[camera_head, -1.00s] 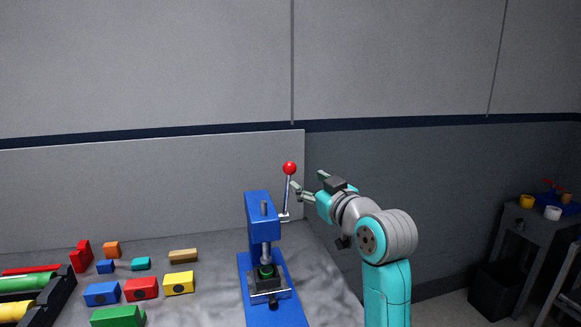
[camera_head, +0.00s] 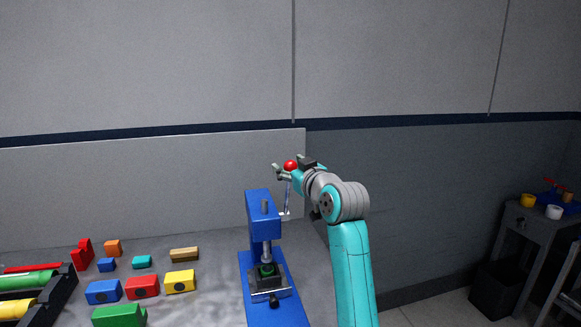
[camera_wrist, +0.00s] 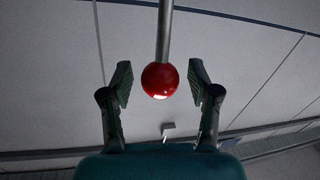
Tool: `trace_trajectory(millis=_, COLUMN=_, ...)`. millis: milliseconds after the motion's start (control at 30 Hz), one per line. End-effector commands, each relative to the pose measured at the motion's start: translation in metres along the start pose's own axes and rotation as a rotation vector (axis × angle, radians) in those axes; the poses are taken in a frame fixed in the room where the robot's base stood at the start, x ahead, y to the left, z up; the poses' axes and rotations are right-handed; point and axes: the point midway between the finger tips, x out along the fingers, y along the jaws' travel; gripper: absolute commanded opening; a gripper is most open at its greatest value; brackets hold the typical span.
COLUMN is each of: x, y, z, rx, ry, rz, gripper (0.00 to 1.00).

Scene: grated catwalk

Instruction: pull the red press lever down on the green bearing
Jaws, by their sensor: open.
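The blue press (camera_head: 262,225) stands on the grey table with its lever (camera_head: 287,197) raised almost upright. The lever ends in a red ball knob (camera_head: 290,165). The green bearing (camera_head: 267,270) sits in the black fixture under the press ram. My gripper (camera_head: 283,168) is at the knob, with its jaws open. In the wrist view the red knob (camera_wrist: 160,80) lies between the two open fingers (camera_wrist: 160,84), with a gap on each side. The lever rod (camera_wrist: 165,33) runs up from it in that view.
Several coloured blocks (camera_head: 141,288) lie on the table left of the press. A black rack (camera_head: 58,292) with coloured cylinders is at the far left. A side table (camera_head: 541,222) with small items stands at the right. A grey panel (camera_head: 150,190) rises behind the table.

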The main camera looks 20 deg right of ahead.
Motion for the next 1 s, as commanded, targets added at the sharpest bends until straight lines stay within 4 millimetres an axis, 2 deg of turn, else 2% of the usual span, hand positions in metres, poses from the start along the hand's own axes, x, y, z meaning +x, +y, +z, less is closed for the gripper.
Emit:
trace_trajectory(millis=200, x=0.0, y=0.0, z=0.0, rx=0.0, ry=0.0, rz=0.0, gripper=0.61)
trace_trajectory(millis=400, x=0.0, y=0.0, z=0.0, rx=0.0, ry=0.0, rz=0.0, gripper=0.11)
trace_trajectory(millis=467, x=0.0, y=0.0, z=0.0, rx=0.0, ry=0.0, rz=0.0, gripper=0.0)
trace_trajectory(millis=767, x=-0.004, y=-0.001, z=0.002, rx=-0.002, ry=0.017, rz=0.003, gripper=0.0)
trace_trajectory(millis=1000, x=-0.021, y=-0.007, z=0.012, rx=-0.02, ry=0.109, rz=0.021, gripper=0.0)
